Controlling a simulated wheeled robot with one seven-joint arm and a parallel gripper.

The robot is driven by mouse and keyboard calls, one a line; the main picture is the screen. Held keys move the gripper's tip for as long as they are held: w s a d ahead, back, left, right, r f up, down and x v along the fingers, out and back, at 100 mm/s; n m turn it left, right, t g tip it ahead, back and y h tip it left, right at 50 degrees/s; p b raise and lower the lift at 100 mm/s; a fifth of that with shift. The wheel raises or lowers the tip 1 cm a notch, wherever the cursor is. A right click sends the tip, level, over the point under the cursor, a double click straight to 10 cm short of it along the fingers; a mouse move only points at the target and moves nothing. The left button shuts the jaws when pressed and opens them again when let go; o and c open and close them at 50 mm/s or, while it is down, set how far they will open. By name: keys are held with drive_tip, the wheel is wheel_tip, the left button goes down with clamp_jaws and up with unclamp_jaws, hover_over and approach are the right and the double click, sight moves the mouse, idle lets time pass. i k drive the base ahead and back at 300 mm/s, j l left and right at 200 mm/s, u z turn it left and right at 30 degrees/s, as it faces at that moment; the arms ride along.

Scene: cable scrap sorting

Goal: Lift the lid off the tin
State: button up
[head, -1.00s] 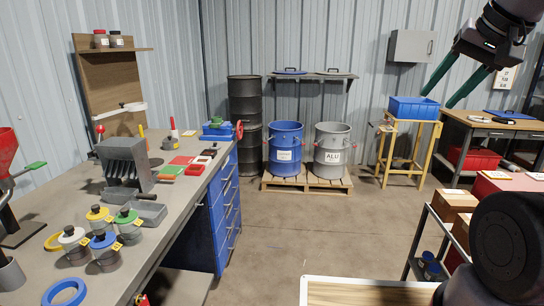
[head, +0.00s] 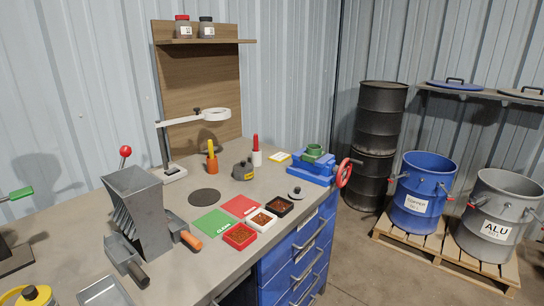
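A small dark grey tin (head: 243,171) with a knobbed top and a yellow label stands on the workbench, in front of the magnifier lamp. A grey round lid-like piece with a dark knob (head: 295,193) lies apart from it, nearer the bench's right edge. Which tin the task means cannot be told from the frames. My gripper is not in view.
Small red (head: 240,237), white (head: 262,220) and black (head: 285,206) trays sit near the bench edge beside green (head: 218,223) and red (head: 241,206) mats. A grey slotted box (head: 140,213) stands left; a blue vise (head: 312,168) stands at the right end.

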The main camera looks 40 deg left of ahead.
sight(244, 165)
drive_tip(key=i, duration=2.05)
drive_tip(key=i+l+u, duration=0.1)
drive_tip(key=i+u, duration=0.35)
drive_tip(key=i+l+u, duration=0.3)
drive_tip(key=i+u, duration=0.15)
drive_tip(key=i, duration=0.15)
drive_tip(key=u, duration=3.25)
